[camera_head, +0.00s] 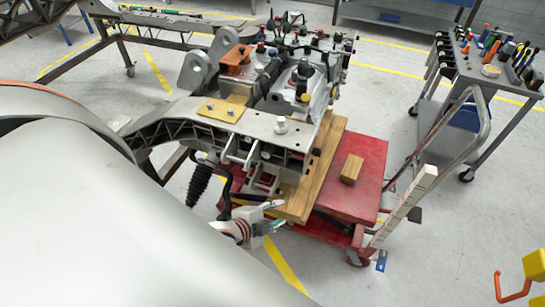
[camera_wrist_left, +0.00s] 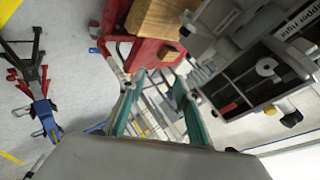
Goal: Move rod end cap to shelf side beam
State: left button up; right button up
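My left gripper (camera_head: 276,215) is at the front of the chassis fixture, low beside the wooden board's near end. In the left wrist view its two teal fingers (camera_wrist_left: 160,115) stand apart with nothing seen gripped between them. A small silver cap-like part (camera_head: 281,126) stands upright on the light grey flat beam (camera_head: 250,121) of the fixture, above and apart from the gripper. It may be the rod end cap; I cannot tell for certain. Which part is the shelf side beam is also unclear. My right gripper is not seen.
A red cart (camera_head: 362,190) carries a wooden board (camera_head: 318,170) and a small wooden block (camera_head: 351,168). A grey tool trolley (camera_head: 475,75) stands at the right.

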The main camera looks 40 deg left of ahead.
pick_arm(q)
jog(key=s+d+f+n, duration=0.3)
jog(key=s+f+n, duration=0.3)
jog(key=n, duration=0.2)
jog(key=shift+s+n+h, duration=0.3)
jog(key=shift+n+h, duration=0.1)
jog(key=shift+c, duration=0.6)
